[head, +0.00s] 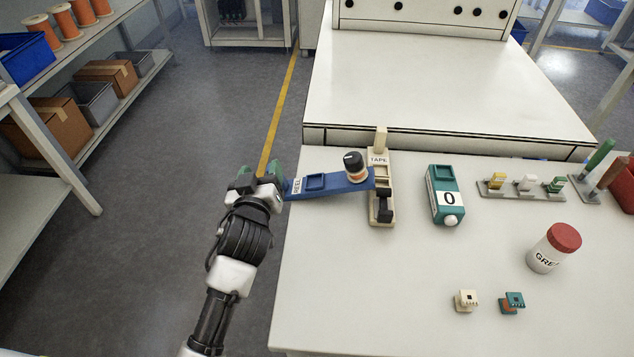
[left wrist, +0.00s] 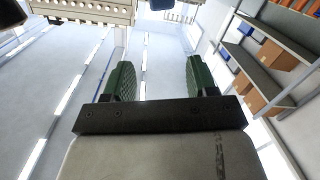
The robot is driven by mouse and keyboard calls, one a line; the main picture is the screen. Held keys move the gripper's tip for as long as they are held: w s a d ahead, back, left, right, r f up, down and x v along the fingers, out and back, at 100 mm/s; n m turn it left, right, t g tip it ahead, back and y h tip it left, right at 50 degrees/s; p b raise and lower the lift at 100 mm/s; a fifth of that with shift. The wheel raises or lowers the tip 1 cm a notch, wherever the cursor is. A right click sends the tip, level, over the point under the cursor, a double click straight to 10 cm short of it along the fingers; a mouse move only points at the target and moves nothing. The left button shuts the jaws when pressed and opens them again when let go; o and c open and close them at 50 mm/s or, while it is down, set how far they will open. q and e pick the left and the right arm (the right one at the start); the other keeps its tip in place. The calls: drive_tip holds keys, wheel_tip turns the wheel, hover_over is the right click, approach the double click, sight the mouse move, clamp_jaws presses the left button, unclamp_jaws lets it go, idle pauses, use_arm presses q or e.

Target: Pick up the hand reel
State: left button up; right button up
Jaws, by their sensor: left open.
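The hand reel (head: 330,182) is a long blue piece marked REEL at its left end, with a black-topped knob (head: 354,164) near its right end. It lies at the table's left edge, and its right end overlaps the cream block marked TAPE (head: 380,190); I cannot tell whether they touch. My left gripper (head: 264,180) is just left of the reel's labelled end, off the table's edge. In the left wrist view, its green fingers (left wrist: 156,80) are apart with nothing seen between them. The reel is not clearly seen in that view. My right gripper is not in view.
A teal box marked 0 (head: 443,195), a red-capped jar (head: 554,248), two small connectors (head: 467,300) and a row of coloured parts (head: 523,186) stand right on the white table (head: 340,285). The table's front left is clear. Shelves (head: 85,100) stand far left.

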use_arm(q)
wheel_tip(320, 180, down, 6)
drive_tip(key=w+d+f+b, duration=0.1)
drive_tip(key=b, duration=0.1)
drive_tip(key=w, duration=0.7)
drive_tip(key=shift+w+r+t, duration=0.15)
drive_tip(key=shift+w+t, duration=0.2)
drive_tip(key=shift+t, duration=0.05)
drive_tip(key=shift+c, duration=0.6)
clamp_jaws()
